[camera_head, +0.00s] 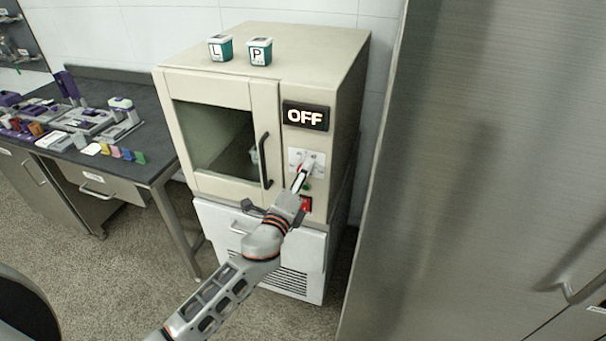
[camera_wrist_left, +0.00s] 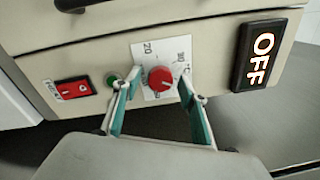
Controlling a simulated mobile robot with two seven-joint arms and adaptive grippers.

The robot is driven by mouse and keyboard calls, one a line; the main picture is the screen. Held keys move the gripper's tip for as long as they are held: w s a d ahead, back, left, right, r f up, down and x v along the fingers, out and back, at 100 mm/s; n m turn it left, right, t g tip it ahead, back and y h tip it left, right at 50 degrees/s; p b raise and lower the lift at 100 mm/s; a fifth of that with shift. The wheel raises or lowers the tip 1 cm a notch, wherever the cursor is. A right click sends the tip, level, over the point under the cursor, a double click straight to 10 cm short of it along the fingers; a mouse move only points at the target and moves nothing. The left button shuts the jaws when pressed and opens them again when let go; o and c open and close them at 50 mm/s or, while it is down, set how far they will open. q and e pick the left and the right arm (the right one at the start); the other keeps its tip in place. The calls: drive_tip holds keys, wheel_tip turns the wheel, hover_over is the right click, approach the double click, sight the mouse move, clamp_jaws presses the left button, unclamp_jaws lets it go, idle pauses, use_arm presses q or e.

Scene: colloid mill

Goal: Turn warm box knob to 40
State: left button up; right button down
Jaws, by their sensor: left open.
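The warm box (camera_head: 300,60) is a beige cabinet with a glass door at its front left. Its knob (camera_wrist_left: 160,78) is red and sits on a white dial plate (camera_wrist_left: 150,56) with printed numbers, some hidden. The display (camera_head: 305,116) reads OFF, and it also shows in the left wrist view (camera_wrist_left: 257,56). My left gripper (camera_head: 301,174) is in front of the dial and mostly hides the knob in the head view. In the left wrist view the gripper (camera_wrist_left: 158,88) is open, with one finger on each side of the knob; contact cannot be told. My right gripper is not in view.
A red switch (camera_head: 305,204) and a green button (camera_wrist_left: 112,80) are near the dial. The door handle (camera_head: 265,160) stands out left of the panel. Two small boxes (camera_head: 220,48) sit on top. A large metal cabinet (camera_head: 480,150) fills the right side.

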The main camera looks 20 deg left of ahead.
use_arm(q)
drive_tip(key=s, duration=1.1)
drive_tip(key=shift+s+a+f, duration=0.25)
drive_tip(key=shift+s+a, duration=0.1)
drive_tip(key=shift+f, duration=0.1)
